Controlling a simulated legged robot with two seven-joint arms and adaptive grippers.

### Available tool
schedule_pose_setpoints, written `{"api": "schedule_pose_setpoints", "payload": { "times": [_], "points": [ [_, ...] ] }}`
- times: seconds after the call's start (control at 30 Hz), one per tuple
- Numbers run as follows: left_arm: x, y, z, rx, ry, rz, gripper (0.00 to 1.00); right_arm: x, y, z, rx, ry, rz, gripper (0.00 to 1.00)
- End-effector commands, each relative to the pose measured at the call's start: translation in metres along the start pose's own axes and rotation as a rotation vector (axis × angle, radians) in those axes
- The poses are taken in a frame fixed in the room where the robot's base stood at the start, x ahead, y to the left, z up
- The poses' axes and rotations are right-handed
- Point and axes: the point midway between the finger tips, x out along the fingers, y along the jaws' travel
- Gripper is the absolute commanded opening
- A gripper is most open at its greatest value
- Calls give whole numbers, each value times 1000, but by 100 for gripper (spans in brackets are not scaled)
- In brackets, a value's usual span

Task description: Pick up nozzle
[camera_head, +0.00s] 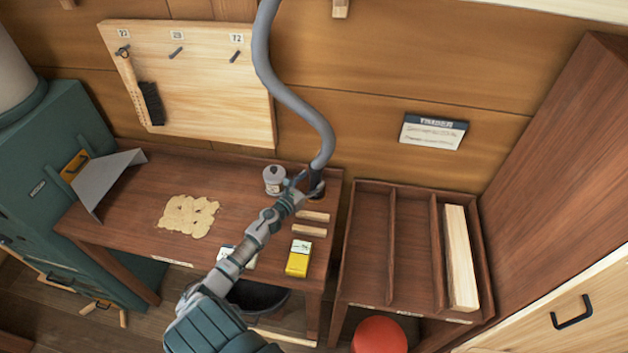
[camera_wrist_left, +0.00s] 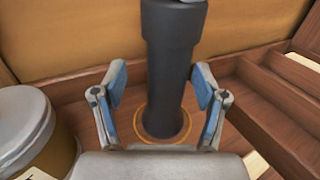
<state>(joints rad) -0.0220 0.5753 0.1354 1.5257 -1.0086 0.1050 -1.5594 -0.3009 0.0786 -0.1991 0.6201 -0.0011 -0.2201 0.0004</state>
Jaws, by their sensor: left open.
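The nozzle (camera_wrist_left: 168,75) is a dark, upright cylinder in the left wrist view. Its lower end stands inside an orange ring on the brown bench. In the head view, the nozzle (camera_head: 316,183) is partly hidden by my gripper and hangs at the end of a grey hose (camera_head: 300,105). My left gripper (camera_head: 302,184) is at the nozzle. In the left wrist view, the open fingers (camera_wrist_left: 160,98) stand one on each side of it, with gaps visible between the blue pads and the nozzle. My right gripper is not in view.
A grey-lidded can (camera_head: 274,180) stands close to the left of the gripper. Wood blocks (camera_head: 311,223) and a yellow box (camera_head: 298,258) lie nearer on the bench (camera_head: 130,215). A divided rack (camera_head: 370,230) stands to the right. A beige patch (camera_head: 188,216) lies to the left.

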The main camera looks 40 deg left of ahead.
Motion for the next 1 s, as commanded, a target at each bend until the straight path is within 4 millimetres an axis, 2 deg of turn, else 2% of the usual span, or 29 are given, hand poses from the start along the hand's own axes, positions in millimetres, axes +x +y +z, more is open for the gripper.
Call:
{"api": "schedule_pose_setpoints", "payload": {
  "times": [0.13, 0.37, 0.67, 1.0],
  "points": [
    [14, -3, 0, 1, 1, -1, 72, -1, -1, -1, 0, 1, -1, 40],
    [15, -4, 0, 2, 1, -1, 72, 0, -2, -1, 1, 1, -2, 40],
    [15, -1, -1, -1, 1, 0, 0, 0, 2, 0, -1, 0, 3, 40],
    [15, -1, 2, 0, 3, 0, 0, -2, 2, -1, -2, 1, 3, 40]
  ]
}}
